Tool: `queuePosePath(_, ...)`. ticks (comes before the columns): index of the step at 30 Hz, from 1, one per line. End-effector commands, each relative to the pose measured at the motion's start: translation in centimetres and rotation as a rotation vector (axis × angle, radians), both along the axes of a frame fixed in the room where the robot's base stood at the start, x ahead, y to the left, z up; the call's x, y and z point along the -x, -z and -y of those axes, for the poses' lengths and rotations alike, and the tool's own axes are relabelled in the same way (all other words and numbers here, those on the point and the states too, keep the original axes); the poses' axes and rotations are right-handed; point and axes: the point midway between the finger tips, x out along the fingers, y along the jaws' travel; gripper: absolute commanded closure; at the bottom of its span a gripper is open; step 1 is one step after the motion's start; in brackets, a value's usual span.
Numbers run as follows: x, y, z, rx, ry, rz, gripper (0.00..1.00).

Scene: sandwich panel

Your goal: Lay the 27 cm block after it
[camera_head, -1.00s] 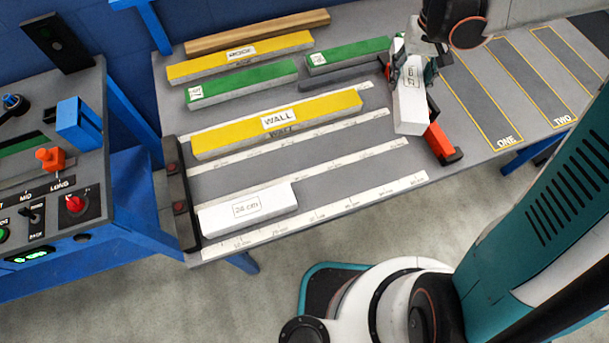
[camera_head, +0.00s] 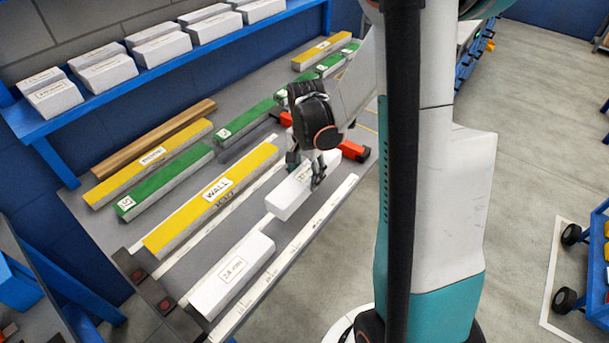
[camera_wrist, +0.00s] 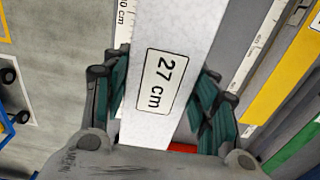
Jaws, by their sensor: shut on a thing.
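The white 27 cm block (camera_head: 287,198) is held in my gripper (camera_head: 305,172), which is shut on it. In the wrist view the "27 cm" label (camera_wrist: 163,84) faces the camera, with a finger on each side of the block. A white block whose label seems to read 24 cm (camera_head: 232,275) lies at the near end of the front lane, by the dark end stop (camera_head: 147,287). The held block is roughly in line with it, farther along, with a gap between their ends. I cannot tell whether the held block touches the table.
A yellow WALL bar (camera_head: 215,198) lies in the lane beside the blocks. Green bars (camera_head: 165,182) and a yellow ROOF bar (camera_head: 150,162) lie behind it. A red-and-black stop (camera_head: 352,151) is beyond my gripper. A blue shelf (camera_head: 150,75) holds several white blocks.

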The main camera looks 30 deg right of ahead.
Motion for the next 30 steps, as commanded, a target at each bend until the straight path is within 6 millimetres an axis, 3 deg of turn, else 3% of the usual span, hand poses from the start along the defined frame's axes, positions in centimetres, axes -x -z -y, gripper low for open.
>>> queuePosePath(8, 0.0, 1.7, 0.0, 0.000, 0.001, 0.000, 0.70)
queuePosePath(22, 0.0, 6.6, 0.0, 0.001, -0.001, 0.000, 0.70)
queuePosePath(30, 0.0, 7.7, 0.0, 0.001, -0.001, 0.000, 0.70)
